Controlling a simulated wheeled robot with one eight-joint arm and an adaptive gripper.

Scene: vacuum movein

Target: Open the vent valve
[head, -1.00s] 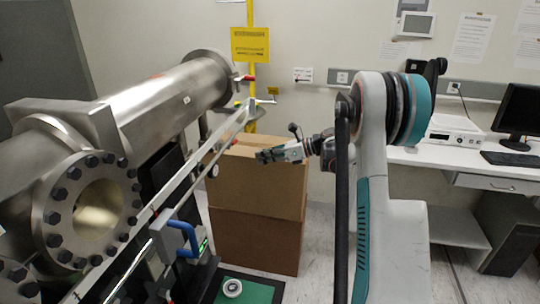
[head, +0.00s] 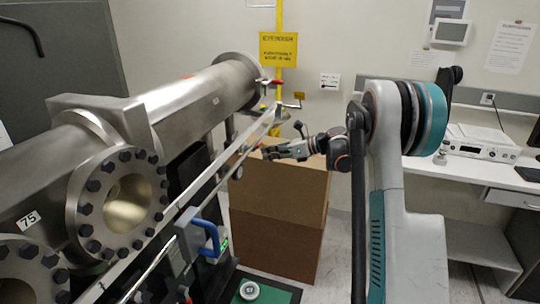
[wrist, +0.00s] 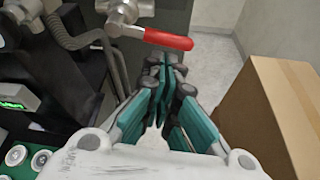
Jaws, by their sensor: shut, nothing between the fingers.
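A valve with a red lever handle (wrist: 168,39) and a metal body (wrist: 122,15) shows at the top of the wrist view. The handle points right, just beyond my fingertips. My gripper (wrist: 160,82) is shut and empty; I see no clear contact with the handle. In the head view my gripper (head: 268,153) is left of my arm, over the cardboard box's back left area. No label that I can read marks either one as the vent valve.
A cardboard box (head: 278,230) stands below my gripper and at right in the wrist view. A large steel chamber (head: 190,105) and a long metal rail (head: 190,195) lie to the left. A desk (head: 475,170) stands at right.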

